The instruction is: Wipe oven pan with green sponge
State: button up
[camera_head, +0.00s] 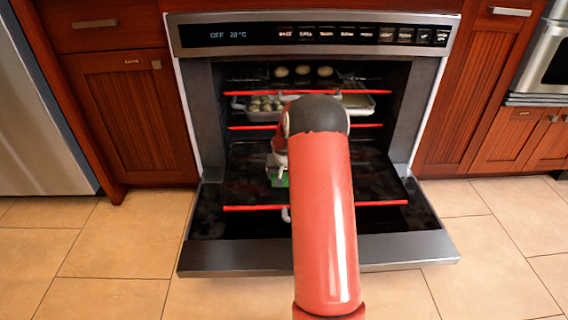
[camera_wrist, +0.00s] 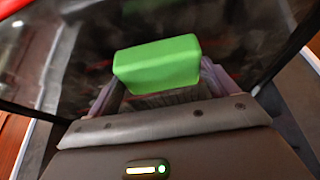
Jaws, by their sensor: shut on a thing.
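The green sponge (camera_wrist: 158,65) is a bright block between the fingers of my gripper (camera_wrist: 155,85) in the wrist view. My gripper is shut on it. The oven pan (camera_head: 245,180) is a dark flat sheet with a red front edge, pulled out low in the open oven (camera_head: 200,110). My arm hides its middle. I cannot tell whether the sponge touches the pan.
The oven door (camera_head: 220,258) is folded down in front. Above the pan, racks with red front edges hold a tray (camera_head: 360,104) with round pale items and other round items (camera_head: 303,71). Wooden cabinets (camera_head: 125,110) flank the oven. The tiled floor is clear.

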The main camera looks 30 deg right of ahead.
jog(key=shift+r+p, duration=1.4)
jog(key=shift+r, duration=1.25)
